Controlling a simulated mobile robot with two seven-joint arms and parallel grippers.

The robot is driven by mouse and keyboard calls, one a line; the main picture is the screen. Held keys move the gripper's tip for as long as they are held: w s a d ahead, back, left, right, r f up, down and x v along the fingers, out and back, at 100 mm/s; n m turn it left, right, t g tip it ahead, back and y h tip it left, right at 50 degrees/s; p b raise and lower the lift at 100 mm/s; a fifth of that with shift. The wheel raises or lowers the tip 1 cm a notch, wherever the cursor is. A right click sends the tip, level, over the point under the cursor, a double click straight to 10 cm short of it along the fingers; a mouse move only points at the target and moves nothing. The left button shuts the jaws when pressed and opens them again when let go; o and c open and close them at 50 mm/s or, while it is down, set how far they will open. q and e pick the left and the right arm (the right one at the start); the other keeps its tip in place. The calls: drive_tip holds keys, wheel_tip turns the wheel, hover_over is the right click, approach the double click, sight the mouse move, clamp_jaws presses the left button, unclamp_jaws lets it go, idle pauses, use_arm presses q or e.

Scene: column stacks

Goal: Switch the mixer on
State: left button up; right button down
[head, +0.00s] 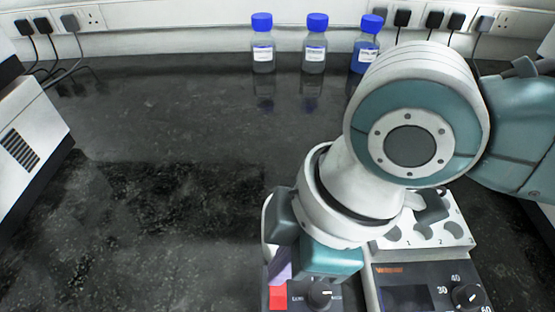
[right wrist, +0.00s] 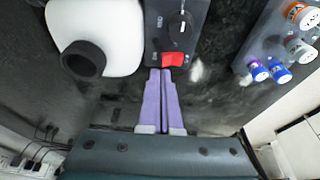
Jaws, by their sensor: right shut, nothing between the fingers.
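The mixer's dark front panel (head: 298,298) is at the bottom of the head view, with a red switch (head: 277,296) and a black knob (head: 320,295). In the right wrist view the red switch (right wrist: 173,60) sits below the knob (right wrist: 180,28). My right gripper (right wrist: 162,74) is shut and empty, its purple fingers pointing at the switch. The fingertips are at the switch's edge; I cannot tell whether they touch it. In the head view my right arm hides much of the mixer. My left gripper is not in view.
A device with a numbered dial (head: 467,296) stands just right of the mixer. Blue-capped bottles (head: 314,55) line the back wall. A white object with a black cylindrical end (right wrist: 95,35) and several capped containers (right wrist: 280,72) flank the wrist view. The worktop's left middle (head: 150,150) is clear.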

drive_tip(key=shift+f+b, duration=0.65)
drive_tip(key=shift+f, duration=0.3)
idle(0.3)
wheel_tip(320, 180, up, 5)
drive_tip(key=p, duration=0.5)
drive_tip(key=shift+r+p, duration=0.1)
drive_tip(key=shift+p, duration=0.25)
drive_tip(key=shift+a, duration=0.1)
